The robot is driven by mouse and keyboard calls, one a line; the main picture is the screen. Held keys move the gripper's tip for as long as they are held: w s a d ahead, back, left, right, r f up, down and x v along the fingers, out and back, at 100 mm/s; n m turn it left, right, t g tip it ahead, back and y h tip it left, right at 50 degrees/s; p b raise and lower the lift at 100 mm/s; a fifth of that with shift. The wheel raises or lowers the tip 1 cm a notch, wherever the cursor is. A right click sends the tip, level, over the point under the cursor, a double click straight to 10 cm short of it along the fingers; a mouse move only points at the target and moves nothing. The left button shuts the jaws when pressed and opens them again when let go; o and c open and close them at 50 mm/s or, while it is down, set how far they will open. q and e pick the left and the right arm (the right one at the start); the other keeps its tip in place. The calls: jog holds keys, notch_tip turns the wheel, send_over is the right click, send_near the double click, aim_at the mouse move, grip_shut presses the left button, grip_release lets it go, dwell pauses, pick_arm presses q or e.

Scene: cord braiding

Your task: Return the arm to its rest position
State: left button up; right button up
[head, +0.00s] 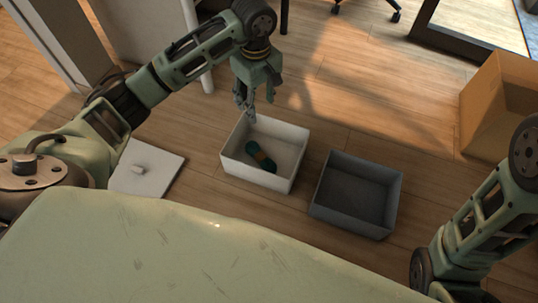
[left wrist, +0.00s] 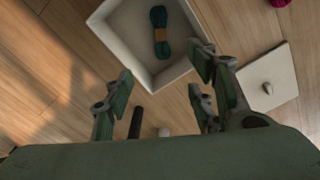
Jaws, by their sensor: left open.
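My left gripper (head: 246,105) hangs by the back left corner of a white box in the head view. Its fingers are spread with nothing between them, as the left wrist view (left wrist: 162,92) also shows. The open white box (head: 236,168) stands on the floor; it also shows in the left wrist view (left wrist: 120,38). A dark teal cord bundle with a brown band (head: 261,158) lies inside it, apart from the fingers, and shows in the left wrist view (left wrist: 159,20). My right arm is at the right; its gripper is out of view.
An empty dark grey box (head: 328,207) stands right of the white box. A white lid with a knob (head: 135,184) lies left of it. A cardboard box (head: 492,108) stands at the far right. A magenta thing (left wrist: 282,3) shows at the wrist view's top edge. Open floor lies behind the boxes.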

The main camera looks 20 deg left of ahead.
pick_arm(q)
jog(key=shift+r, duration=0.7)
